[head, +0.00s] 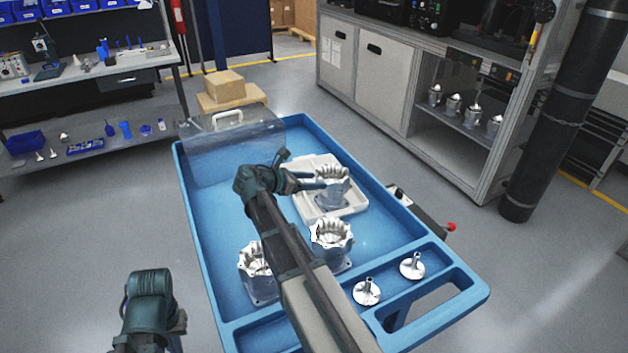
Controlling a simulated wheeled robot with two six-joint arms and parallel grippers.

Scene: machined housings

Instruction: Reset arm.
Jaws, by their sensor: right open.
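My right arm reaches up across the blue cart from the bottom of the head view. Its gripper (318,181) is open, with its fingers pointing right beside a silver machined housing (334,190). That housing stands upright in a white tray (352,207) on the cart; whether the fingers touch it I cannot tell. Two more housings stand on the cart, one (331,246) right of my right forearm and one (254,272) left of it, partly hidden. Part of my left arm shows at the bottom left, off the cart; its gripper fingers do not show.
The blue cart (222,280) has a raised rim and a clear cover (235,150) at its far left. Two silver flanged parts (366,291) (411,265) lie in its front compartment. A grey cabinet (372,72) and a dark pillar (560,115) stand at right.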

